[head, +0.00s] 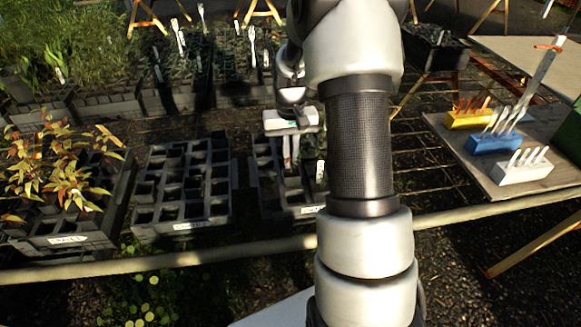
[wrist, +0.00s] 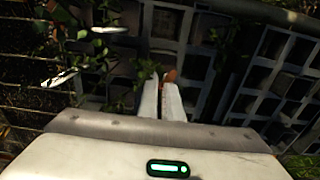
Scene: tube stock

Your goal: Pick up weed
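My gripper (head: 291,165) points down over the right-hand black cell tray (head: 268,190) in the head view. Its two pale fingers also show in the wrist view (wrist: 161,85), close together with a narrow dark gap. A small orange-red bit (wrist: 169,75) shows at the fingertips; I cannot tell whether it is held. Green leafy growth (wrist: 122,97) rises from the tray just left of the fingers in the wrist view. I cannot tell which plant is the weed. My arm and gripper hide part of this tray in the head view.
An emptier cell tray (head: 183,185) stands to the left, then a tray of orange-leaved plants (head: 60,185). A board (head: 535,150) at right bears yellow (head: 468,118), blue (head: 492,142) and white (head: 522,172) label holders. White labels (wrist: 60,78) stick up near the gripper.

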